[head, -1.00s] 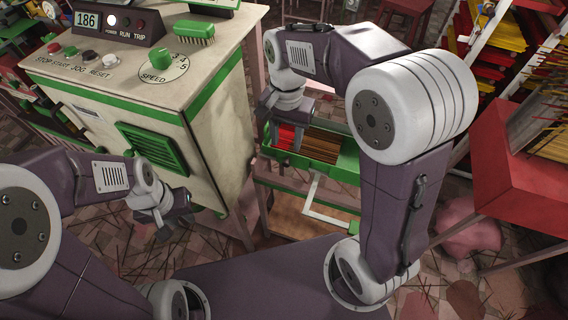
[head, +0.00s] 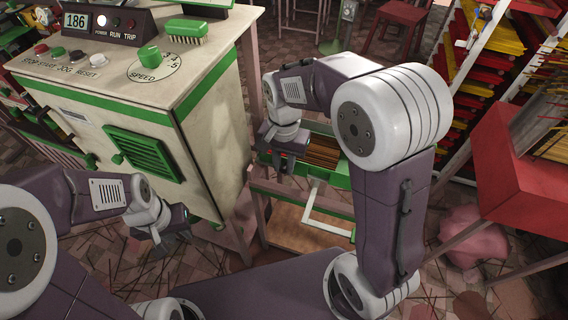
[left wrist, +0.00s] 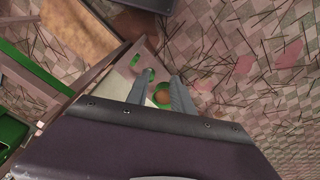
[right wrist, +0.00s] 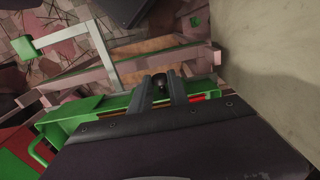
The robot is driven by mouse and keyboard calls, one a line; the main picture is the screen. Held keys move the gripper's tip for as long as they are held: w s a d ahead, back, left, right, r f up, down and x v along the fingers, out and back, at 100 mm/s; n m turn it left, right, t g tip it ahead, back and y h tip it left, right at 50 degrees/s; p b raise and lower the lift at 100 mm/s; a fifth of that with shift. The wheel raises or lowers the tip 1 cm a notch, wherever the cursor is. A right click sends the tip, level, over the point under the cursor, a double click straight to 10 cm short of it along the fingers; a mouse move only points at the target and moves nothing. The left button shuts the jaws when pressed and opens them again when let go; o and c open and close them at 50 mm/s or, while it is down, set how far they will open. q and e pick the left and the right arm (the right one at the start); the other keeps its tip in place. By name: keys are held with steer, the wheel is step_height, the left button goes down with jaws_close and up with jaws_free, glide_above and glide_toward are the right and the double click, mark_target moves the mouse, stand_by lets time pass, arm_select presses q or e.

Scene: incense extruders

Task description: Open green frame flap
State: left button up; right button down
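The green frame (head: 338,175) holds brown sticks and sits on a low wooden stand beside the beige machine. In the right wrist view the green frame (right wrist: 72,118) lies below my fingers, and a dark round knob (right wrist: 160,78) shows between them. My right gripper (head: 274,157) is at the frame's left end and hides part of it. Its fingers are apart; I cannot tell whether they touch the knob. I cannot make out which part is the flap. My left gripper (head: 176,236) is open and empty, in front of the machine; its spread fingers show in the left wrist view (left wrist: 158,82).
The beige machine (head: 215,95) stands close on the left, with a green vent and control knobs. A white bar (head: 328,225) sticks out in front of the frame. A red box (head: 520,150) and incense racks stand on the right. Sticks litter the floor.

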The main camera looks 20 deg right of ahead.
steer(key=shift+s+a+f+t+h+b, duration=0.2)
steer(key=shift+s+f+t+h+b, duration=0.25)
steer(key=shift+b, duration=0.4)
steer(key=s+a+f+t+h+b, duration=0.2)
steer(key=f+t+h+b, duration=0.4)
steer(key=b, duration=2.4)
steer(key=shift+s+t+h, duration=0.55)
steer(key=shift+t+h, duration=0.1)
steer(key=shift+t, duration=2)
steer(key=shift+a, duration=0.1)
steer(key=c, duration=1.3)
jaws_free()
